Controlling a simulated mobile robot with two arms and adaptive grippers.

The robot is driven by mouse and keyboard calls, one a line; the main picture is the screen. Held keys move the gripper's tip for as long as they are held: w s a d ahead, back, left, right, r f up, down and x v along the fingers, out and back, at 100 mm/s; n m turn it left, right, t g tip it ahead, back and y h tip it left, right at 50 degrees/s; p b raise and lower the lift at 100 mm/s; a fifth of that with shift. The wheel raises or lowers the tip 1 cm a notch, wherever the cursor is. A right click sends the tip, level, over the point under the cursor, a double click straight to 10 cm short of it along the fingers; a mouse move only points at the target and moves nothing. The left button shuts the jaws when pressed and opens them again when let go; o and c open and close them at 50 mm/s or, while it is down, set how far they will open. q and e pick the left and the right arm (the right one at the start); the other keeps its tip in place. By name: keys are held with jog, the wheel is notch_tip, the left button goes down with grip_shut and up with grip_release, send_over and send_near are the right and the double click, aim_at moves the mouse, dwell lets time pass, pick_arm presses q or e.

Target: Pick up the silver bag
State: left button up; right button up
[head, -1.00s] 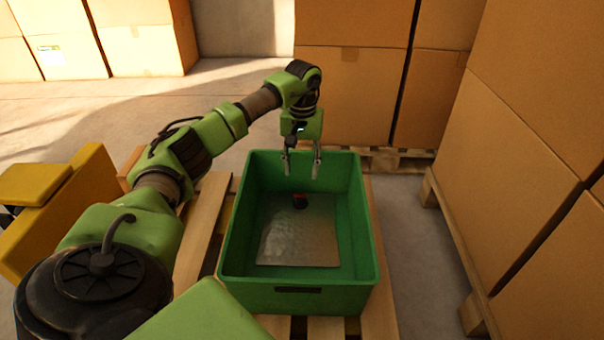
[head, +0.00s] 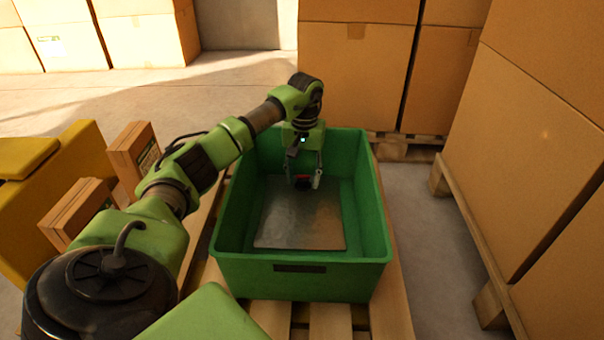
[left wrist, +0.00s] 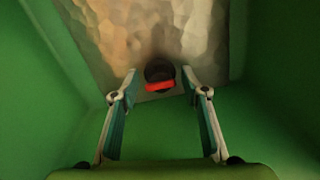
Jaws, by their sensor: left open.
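The silver bag (head: 300,222) lies flat on the floor of the green crate (head: 228,240). A black cap or knob with a red part (head: 302,181) is at its far edge. In the left wrist view the silver bag (left wrist: 150,40) fills the top middle, and the black and red part (left wrist: 160,76) sits between the fingertips. My left gripper (head: 304,182) is open inside the crate, its fingers on either side of that part. Whether they touch it, I cannot tell. My right gripper is not in view.
The crate stands on a wooden pallet (head: 392,300). Tall stacks of cardboard boxes (head: 520,140) stand on pallets at the right and behind (head: 355,75). Small brown boxes (head: 80,210) and a yellow object (head: 60,200) are at the left. Bare floor shows at the back left.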

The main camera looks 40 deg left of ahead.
pick_arm(q)
jog(key=shift+f, duration=0.1)
grip_shut()
